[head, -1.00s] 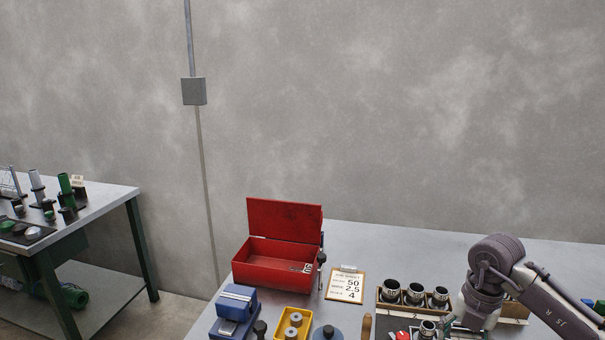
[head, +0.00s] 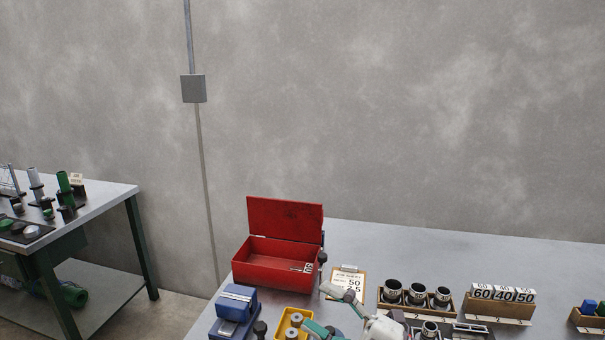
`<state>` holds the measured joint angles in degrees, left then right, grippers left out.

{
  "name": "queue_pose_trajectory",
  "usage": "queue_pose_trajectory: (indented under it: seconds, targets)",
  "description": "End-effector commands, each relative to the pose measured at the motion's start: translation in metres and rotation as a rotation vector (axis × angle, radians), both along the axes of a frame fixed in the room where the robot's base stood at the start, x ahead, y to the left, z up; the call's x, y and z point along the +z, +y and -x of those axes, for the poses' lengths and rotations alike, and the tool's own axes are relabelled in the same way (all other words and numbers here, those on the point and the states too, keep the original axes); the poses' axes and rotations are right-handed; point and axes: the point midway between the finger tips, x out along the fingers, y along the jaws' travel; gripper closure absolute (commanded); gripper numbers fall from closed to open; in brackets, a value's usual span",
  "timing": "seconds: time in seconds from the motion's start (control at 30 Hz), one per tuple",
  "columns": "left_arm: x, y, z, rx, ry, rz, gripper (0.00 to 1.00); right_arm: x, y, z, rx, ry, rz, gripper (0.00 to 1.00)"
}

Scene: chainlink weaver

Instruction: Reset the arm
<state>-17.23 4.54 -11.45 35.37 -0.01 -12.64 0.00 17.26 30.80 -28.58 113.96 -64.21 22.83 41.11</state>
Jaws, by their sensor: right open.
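My right gripper (head: 322,308) is at the bottom centre of the head view, over the front part of the workbench. Its two fingers are spread apart with nothing between them, and they point left. One finger overlaps the lower part of the job sheet clipboard (head: 351,271). The other is close to the yellow bin (head: 283,326) in the picture. My left gripper is out of view.
An open red toolbox (head: 280,263) and a blue vise-like block (head: 237,301) are on the left of the workbench (head: 420,245). A wooden rack of dark cups (head: 415,294) and a stand of numbered blocks (head: 500,305) are right. The back strip is clear.

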Motion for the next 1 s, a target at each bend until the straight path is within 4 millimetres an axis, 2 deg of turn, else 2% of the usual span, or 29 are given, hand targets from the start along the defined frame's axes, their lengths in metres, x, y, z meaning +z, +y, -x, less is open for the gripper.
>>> queue_pose_trajectory:
  seconds: [0.07,0.17,0.2,0.27,0.3,0.37,0.4,0.5,0.63,0.8,1.0]
  targets:
    - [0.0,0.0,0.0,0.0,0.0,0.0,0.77,0.01,-0.027,-0.009,-0.19,0.092,-0.217,0.34]
    - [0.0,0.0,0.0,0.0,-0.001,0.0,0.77,-0.006,-0.077,-0.021,-0.46,0.263,-0.413,0.34]
    - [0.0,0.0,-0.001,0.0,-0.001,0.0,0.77,-0.022,-0.097,-0.022,-0.569,0.351,-0.468,0.34]
    - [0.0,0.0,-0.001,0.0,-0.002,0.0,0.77,-0.055,-0.127,-0.017,-0.731,0.503,-0.526,0.34]
    - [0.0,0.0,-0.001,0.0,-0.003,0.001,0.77,-0.079,-0.143,-0.009,-0.83,0.612,-0.545,0.34]
    - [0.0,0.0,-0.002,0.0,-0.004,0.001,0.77,-0.118,-0.163,0.009,-0.959,0.775,-0.549,0.34]
    - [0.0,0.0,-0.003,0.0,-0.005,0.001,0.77,-0.142,-0.172,0.024,-1.032,0.883,-0.541,0.34]
    - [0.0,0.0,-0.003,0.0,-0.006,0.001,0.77,-0.192,-0.184,0.065,-1.162,1.122,-0.49,0.34]
    - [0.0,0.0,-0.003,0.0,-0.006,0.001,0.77,-0.232,-0.186,0.114,-1.247,1.356,-0.409,0.34]
    - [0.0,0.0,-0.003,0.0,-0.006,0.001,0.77,-0.261,-0.182,0.168,-1.294,1.58,-0.305,0.34]
    - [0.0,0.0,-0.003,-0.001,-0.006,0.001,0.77,-0.279,-0.174,0.225,-1.303,1.798,-0.185,0.34]
